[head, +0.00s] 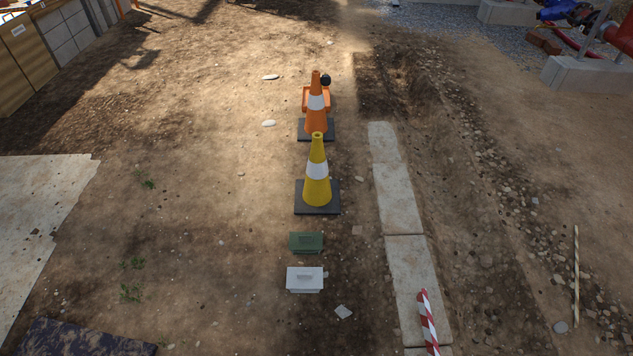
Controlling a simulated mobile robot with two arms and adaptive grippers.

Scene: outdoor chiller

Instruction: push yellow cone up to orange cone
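The yellow cone (317,190) stands upright on its dark square base in the middle of the head view, with a white band around it. The orange cone (316,117) stands upright behind it, also with a white band and a dark base. The yellow cone's tip overlaps the orange cone's base in the picture, but a strip of dirt shows between the two bases. An orange object with a black round part (326,80) is partly hidden behind the orange cone. Neither of my grippers is in view.
A green box (306,242) and a white box (305,279) lie in front of the yellow cone. Paving slabs (398,198) run along the right, with a red-and-white pole (427,320) near the front. Open dirt lies left of the cones.

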